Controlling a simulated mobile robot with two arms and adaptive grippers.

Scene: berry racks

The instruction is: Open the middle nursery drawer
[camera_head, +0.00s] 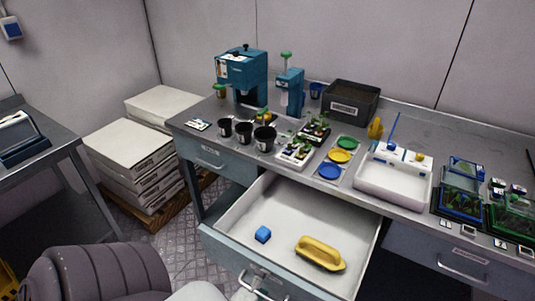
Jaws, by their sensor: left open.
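The middle nursery drawer (282,205) is pulled well out from under the bench, its white inside showing. My right gripper is not in view.
The left drawer (232,171) and the right drawer (468,259) are shut. The bench top (400,138) carries black pots, coloured dishes, a white tray (367,178) and seedling trays. Stacked white boxes (128,145) stand on a pallet at left, beside another table.

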